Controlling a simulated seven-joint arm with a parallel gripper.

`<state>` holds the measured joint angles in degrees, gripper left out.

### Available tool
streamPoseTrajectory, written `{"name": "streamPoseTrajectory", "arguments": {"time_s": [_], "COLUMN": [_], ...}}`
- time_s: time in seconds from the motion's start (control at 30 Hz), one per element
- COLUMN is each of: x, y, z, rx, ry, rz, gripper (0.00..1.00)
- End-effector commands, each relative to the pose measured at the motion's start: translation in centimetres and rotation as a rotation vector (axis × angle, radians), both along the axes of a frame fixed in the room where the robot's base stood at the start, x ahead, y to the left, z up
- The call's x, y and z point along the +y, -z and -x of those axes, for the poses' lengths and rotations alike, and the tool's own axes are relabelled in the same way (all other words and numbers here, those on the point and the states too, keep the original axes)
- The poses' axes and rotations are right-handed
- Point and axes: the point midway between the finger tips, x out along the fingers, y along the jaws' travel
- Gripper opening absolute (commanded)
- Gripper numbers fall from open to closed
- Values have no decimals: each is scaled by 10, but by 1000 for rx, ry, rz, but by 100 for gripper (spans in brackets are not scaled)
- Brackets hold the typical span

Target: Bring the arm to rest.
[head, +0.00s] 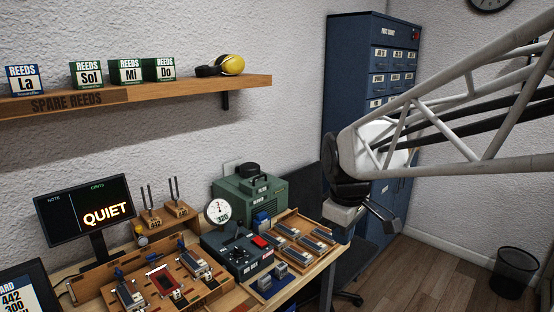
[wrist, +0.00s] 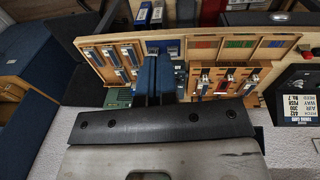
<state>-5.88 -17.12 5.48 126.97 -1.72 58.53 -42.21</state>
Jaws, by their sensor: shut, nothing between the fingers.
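My arm (head: 440,130), a white lattice frame with dark rods, reaches in from the right in the head view. My gripper (head: 382,218) hangs at its end, in front of the blue cabinet and to the right of the bench. In the wrist view my gripper (wrist: 155,78) shows two blue fingers close together, with nothing held between them. The fingers cover part of the wooden trays (wrist: 100,60) behind them. No contact with the bench shows in the head view.
The bench carries a wooden jig (head: 205,292), a dial gauge (head: 218,212), a green machine (head: 262,195) and a screen (head: 82,213) reading QUIET. A blue cabinet (head: 352,80) stands behind my gripper. A shelf (head: 180,92) holds reed boxes. A bin (head: 514,270) stands on open floor.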

Motion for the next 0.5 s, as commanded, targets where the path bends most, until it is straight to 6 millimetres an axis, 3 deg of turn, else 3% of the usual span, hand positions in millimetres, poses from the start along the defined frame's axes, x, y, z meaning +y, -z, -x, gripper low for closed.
{"name": "streamPoseTrajectory", "arguments": {"time_s": [0.5], "x": [-36], "y": [22], "z": [120], "rx": [-82], "ry": [535], "rz": [-86], "gripper": [0]}}
